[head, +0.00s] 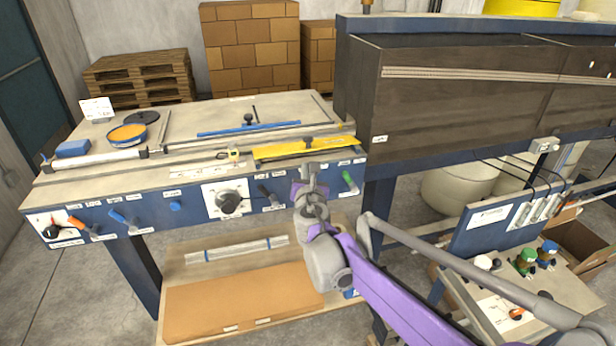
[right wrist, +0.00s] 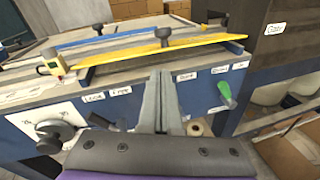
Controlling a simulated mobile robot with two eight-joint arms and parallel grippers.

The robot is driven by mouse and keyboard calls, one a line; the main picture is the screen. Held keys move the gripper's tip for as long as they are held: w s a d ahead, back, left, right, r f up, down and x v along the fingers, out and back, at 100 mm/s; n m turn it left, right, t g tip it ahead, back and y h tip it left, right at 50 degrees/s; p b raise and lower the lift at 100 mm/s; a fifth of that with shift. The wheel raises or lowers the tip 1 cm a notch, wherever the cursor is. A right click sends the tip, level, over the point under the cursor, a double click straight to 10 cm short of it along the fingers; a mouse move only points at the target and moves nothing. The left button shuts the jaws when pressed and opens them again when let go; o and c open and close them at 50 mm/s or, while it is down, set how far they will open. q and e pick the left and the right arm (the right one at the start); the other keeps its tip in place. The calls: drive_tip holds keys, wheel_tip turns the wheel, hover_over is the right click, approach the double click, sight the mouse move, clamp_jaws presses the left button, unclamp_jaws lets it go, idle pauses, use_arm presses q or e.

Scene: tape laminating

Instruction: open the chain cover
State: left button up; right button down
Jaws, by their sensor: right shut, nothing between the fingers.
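The chain cover appears to be the long yellow strip (head: 290,150) along the front right edge of the workbench. It has a dark knob (head: 308,142) on top. In the right wrist view the yellow strip (right wrist: 130,50) lies across the upper part, with its dark knob (right wrist: 163,36) standing up. My right gripper (head: 309,170) is in front of the bench's blue front panel, just below the strip and apart from it. Its fingers (right wrist: 160,78) are shut together and empty. My left gripper is not in either view.
The blue front panel carries a green-handled lever (head: 349,181), a black lever (head: 268,195) and a round dial (head: 230,201). A blue bar (head: 248,128) with a knob lies behind the strip. A tall dark machine (head: 450,100) stands right of the bench.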

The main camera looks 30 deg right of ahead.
sight(307, 144)
drive_tip(key=w+d, duration=0.1)
drive_tip(key=w+r, duration=0.1)
drive_tip(key=w, duration=0.1)
drive_tip(key=w+d, duration=0.1)
drive_tip(key=shift+w+d+r+p, duration=0.25)
drive_tip(key=shift+d+r+p, duration=0.05)
drive_tip(key=shift+d+p, duration=0.1)
drive_tip(key=shift+w+r, duration=0.15)
drive_tip(key=shift+w, duration=0.05)
drive_tip(key=shift+d+r, duration=0.1)
drive_tip(key=shift+r, duration=0.1)
